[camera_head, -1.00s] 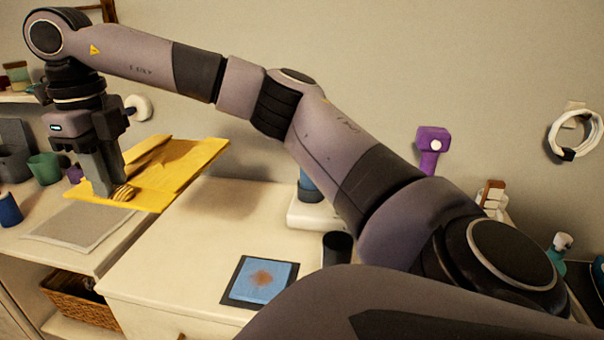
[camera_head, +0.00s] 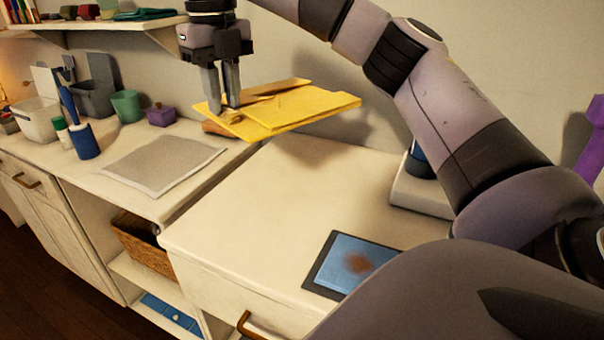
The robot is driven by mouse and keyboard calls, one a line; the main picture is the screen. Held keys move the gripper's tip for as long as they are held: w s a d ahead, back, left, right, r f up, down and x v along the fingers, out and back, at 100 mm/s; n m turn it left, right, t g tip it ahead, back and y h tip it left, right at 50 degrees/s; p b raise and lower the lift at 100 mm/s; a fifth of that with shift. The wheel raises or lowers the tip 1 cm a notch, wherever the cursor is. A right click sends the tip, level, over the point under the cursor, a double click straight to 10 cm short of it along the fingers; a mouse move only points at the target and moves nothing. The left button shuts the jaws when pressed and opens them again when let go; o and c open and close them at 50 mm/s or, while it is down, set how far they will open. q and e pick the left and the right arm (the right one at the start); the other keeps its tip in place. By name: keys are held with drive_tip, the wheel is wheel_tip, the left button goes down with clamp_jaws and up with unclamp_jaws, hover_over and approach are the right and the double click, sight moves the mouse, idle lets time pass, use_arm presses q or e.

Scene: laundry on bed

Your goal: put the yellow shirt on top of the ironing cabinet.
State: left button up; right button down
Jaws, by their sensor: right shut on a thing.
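The yellow shirt (camera_head: 305,107) is folded flat and held up in the air, tilted a little, with a shadow under it. My right gripper (camera_head: 232,104), whose arm comes in from the right, is shut on the shirt's left end and points down. Below the shirt is a cream cabinet top (camera_head: 260,215) with a drawer front; I cannot tell for certain whether this or the adjoining counter is the ironing cabinet. My left gripper is not in view.
A grey mat (camera_head: 165,163) lies on the adjoining counter (camera_head: 85,175). A blue cloth on a dark tile (camera_head: 352,264) lies front right. The cabinet top's middle is clear.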

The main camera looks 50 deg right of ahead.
wheel_tip(320, 180, down, 5)
drive_tip(key=shift+s+f+b, duration=0.1)
drive_tip(key=shift+f+b, duration=0.05)
drive_tip(key=shift+b, duration=0.9)
wheel_tip(320, 180, down, 10)
drive_tip(key=shift+f+b, duration=0.1)
drive_tip(key=shift+b, duration=0.3)
drive_tip(key=shift+f, duration=2.25)
drive_tip(key=c, duration=1)
unclamp_jaws()
wheel_tip(320, 180, up, 12)
drive_tip(key=shift+r+p, duration=0.1)
drive_tip(key=shift+p, duration=0.25)
